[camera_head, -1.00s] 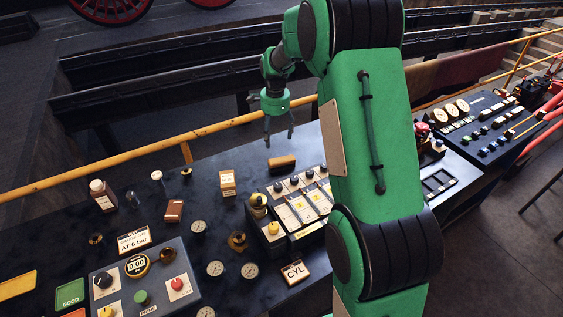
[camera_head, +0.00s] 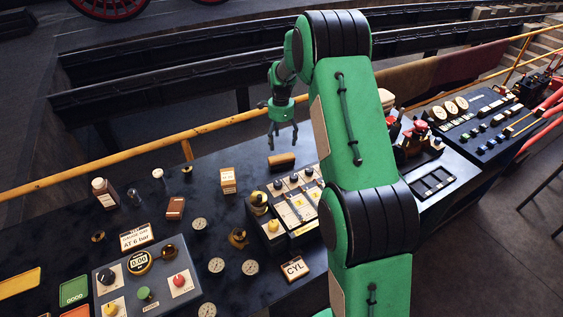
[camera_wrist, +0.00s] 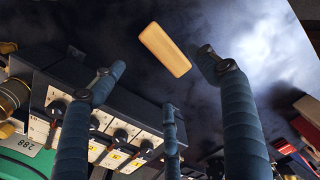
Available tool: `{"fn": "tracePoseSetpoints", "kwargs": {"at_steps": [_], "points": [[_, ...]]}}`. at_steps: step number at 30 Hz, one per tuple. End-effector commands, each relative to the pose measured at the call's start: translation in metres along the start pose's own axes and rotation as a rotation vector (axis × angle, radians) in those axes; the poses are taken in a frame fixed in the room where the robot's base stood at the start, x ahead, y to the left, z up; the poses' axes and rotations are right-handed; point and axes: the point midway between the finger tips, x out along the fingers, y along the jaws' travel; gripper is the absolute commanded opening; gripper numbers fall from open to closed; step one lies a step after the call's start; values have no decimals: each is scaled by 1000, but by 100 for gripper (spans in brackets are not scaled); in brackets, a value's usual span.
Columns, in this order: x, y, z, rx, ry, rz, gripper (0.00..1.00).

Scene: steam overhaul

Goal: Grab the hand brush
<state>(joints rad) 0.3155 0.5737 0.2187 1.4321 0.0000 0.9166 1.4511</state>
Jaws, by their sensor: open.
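The switch panel (camera_head: 298,205) stands close in front of the brush. A small labelled box (camera_head: 228,180) is to its left. A yellow rail (camera_head: 130,153) runs behind the bench. Gauges, bottles and a control box (camera_head: 147,285) occupy the left part.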

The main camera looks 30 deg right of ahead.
Motion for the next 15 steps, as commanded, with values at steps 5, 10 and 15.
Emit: {"fn": "tracePoseSetpoints", "kwargs": {"at_steps": [5, 10, 15], "points": [[19, 1, 0, 0, 0, 2, 74], [44, 0, 0, -1, 0, 2, 74], [68, 0, 0, -1, 0, 2, 74]]}}
